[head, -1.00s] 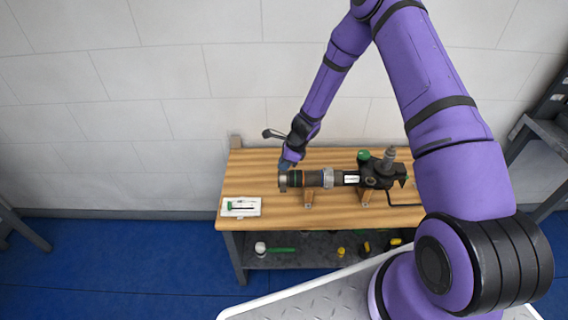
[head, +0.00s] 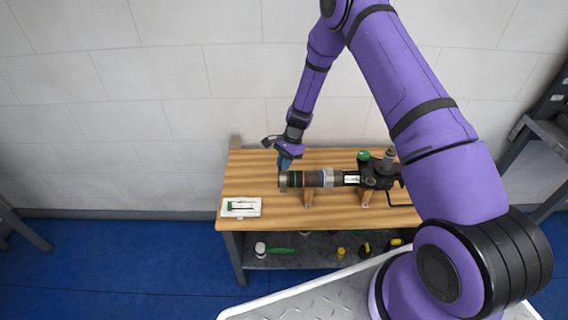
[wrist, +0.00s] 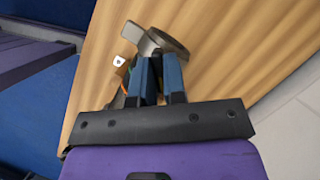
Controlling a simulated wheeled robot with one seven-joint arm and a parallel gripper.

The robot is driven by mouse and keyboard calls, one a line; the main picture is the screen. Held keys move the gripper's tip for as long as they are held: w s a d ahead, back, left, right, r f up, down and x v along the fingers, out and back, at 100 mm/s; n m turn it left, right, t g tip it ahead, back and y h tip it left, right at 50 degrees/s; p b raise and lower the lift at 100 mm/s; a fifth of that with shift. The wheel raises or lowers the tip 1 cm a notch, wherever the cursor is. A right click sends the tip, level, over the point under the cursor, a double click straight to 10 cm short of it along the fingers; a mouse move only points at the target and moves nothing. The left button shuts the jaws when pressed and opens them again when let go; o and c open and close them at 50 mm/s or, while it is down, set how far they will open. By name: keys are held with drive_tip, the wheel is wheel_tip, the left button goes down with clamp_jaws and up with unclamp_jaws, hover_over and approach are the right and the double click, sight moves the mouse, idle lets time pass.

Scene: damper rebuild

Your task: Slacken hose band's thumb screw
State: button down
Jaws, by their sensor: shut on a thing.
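The damper (head: 312,179) lies horizontally on the workbench, a dark cylinder with a metal band (head: 283,181) around its left end. In the wrist view the grey metal band (wrist: 172,43) curves just beyond my fingertips, with a flat grey piece beside it. My gripper (head: 284,168) comes down from above and behind at the damper's left end. In the wrist view its blue fingers (wrist: 159,62) are close together, shut on the thumb screw at the band. The screw itself is mostly hidden between the fingers, so its looseness cannot be told.
The wooden workbench (head: 240,166) stands against a white block wall. A white tray (head: 240,207) with a green-handled tool lies at its front left. A dark fitting with a green cap (head: 363,155) is at the damper's right. Several tools lie on the lower shelf (head: 300,262).

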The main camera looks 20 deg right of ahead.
drive_tip(key=n+g, duration=0.1)
drive_tip(key=n, duration=0.2)
drive_tip(key=n+g+h, duration=0.1)
drive_tip(key=n, duration=0.2)
drive_tip(key=shift+w+n+h, duration=0.1)
drive_tip(key=shift+n+h, duration=0.2)
idle(0.5)
drive_tip(key=c, duration=1.2)
unclamp_jaws()
drive_tip(key=shift+r, duration=0.1)
drive_tip(key=v, duration=1)
drive_tip(key=shift+w+r, duration=0.15)
drive_tip(key=shift+r, duration=0.15)
